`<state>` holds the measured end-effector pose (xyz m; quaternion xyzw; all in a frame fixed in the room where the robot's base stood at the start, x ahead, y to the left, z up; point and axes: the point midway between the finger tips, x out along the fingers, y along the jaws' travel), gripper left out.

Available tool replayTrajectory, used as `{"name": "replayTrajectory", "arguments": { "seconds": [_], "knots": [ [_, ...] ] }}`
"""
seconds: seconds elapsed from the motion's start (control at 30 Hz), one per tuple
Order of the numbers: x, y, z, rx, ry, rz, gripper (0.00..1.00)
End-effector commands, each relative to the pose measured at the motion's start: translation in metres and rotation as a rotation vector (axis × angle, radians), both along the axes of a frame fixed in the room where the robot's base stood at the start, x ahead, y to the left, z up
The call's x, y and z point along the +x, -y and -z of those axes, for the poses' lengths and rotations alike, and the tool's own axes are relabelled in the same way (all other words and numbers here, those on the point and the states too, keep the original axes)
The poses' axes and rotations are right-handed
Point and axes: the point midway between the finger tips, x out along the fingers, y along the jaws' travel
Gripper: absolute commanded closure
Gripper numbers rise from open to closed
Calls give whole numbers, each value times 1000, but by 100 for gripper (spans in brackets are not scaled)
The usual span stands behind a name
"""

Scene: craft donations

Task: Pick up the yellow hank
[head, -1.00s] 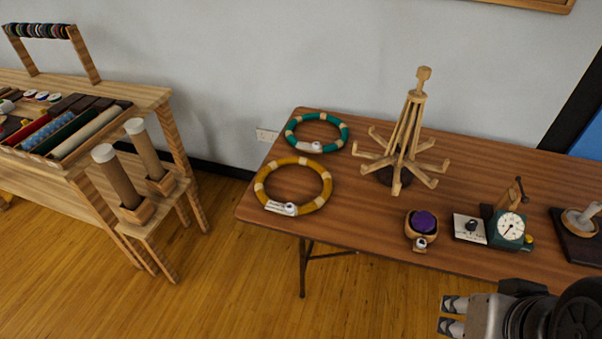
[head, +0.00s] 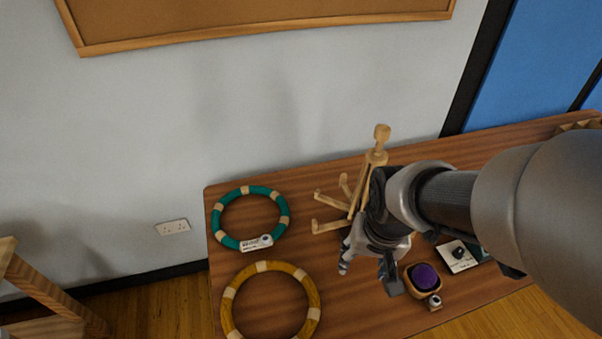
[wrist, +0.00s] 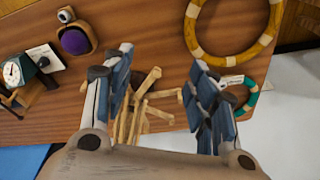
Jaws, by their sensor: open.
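The yellow hank (head: 231,297) is a ring with pale bands, lying flat at the table's left end, its lower edge cut off in the head view. It also shows at the top right of the wrist view (wrist: 194,33), partly cut off. My gripper (head: 368,268) is open and empty, above the table to the right of the hank and apart from it. In the wrist view its two fingers (wrist: 160,85) are spread wide, with wooden arms of a stand visible between them.
A teal hank (head: 216,222) with a white tag lies behind the yellow one. The wooden stand (head: 381,135) rises close behind my gripper and is partly hidden by my arm. A wooden holder with a purple ball (head: 424,277) sits near the front edge, beside a white card (head: 456,258).

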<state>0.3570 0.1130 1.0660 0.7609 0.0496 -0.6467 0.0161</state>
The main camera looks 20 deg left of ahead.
Motion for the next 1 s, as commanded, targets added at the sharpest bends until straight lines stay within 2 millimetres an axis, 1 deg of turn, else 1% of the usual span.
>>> {"name": "replayTrajectory", "arguments": {
  "seconds": [0.03, 0.1, 0.2, 0.3, 0.4, 0.57, 0.67, 0.9, 1.0],
  "knots": [
    [3, -17, 14, -11, -39, -19, 47],
    [6, -36, 36, -20, -71, -31, 47],
    [5, -59, 66, -35, -109, -46, 47],
    [1, -75, 92, -47, -135, -58, 47],
    [-3, -85, 109, -55, -150, -62, 47],
    [-6, -90, 129, -61, -159, -64, 47],
    [-7, -89, 149, -62, -161, -64, 47],
    [-7, -89, 203, -62, -161, -64, 47],
    [-7, -89, 222, -62, -161, -64, 47]
  ]
}}
